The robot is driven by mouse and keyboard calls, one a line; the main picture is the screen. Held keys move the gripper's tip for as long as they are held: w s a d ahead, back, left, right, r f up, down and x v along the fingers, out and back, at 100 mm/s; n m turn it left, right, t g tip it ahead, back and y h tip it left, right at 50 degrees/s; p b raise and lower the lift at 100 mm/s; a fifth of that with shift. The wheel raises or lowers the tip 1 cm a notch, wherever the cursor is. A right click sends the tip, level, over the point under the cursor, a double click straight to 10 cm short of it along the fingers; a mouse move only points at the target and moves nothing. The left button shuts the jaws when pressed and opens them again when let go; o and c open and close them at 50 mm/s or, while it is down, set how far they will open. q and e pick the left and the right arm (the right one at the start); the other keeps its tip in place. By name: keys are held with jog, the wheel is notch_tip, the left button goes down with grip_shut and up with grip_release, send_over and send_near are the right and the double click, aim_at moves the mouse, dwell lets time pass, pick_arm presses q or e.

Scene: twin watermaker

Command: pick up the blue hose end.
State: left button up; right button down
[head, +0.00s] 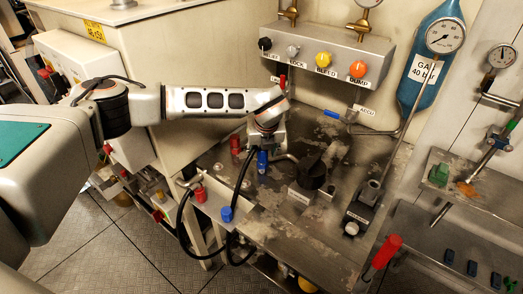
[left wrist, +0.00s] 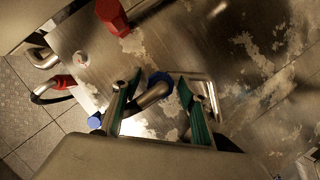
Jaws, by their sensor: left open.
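My left gripper (head: 264,146) is over the bench, pointing down. In the left wrist view its green-padded fingers (left wrist: 156,97) are apart, on either side of a bent metal pipe with a blue collar (left wrist: 160,78). I see no clear contact. The blue collar (head: 262,161) shows just below the gripper in the head view. A second blue fitting (head: 227,214) sits at the bench's front edge, and shows left of the fingers in the wrist view (left wrist: 95,121). Black hoses (head: 240,185) hang here; which blue fitting is the hose end I cannot tell. My right gripper is not in view.
A red fitting (head: 235,145) stands left of the gripper, and another red fitting (head: 199,195) is at the front edge. A black round part (head: 311,174) and a red-handled lever (head: 386,250) are to the right. A valve panel (head: 325,55) is behind.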

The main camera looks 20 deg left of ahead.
pick_arm(q)
grip_shut()
jog(key=shift+r, duration=0.15)
jog(key=shift+w+r, duration=0.15)
jog(key=shift+r, duration=0.05)
notch_tip(320, 180, up, 19)
jog(key=shift+r, duration=0.2)
jog(key=c, duration=0.9)
grip_release()
grip_shut()
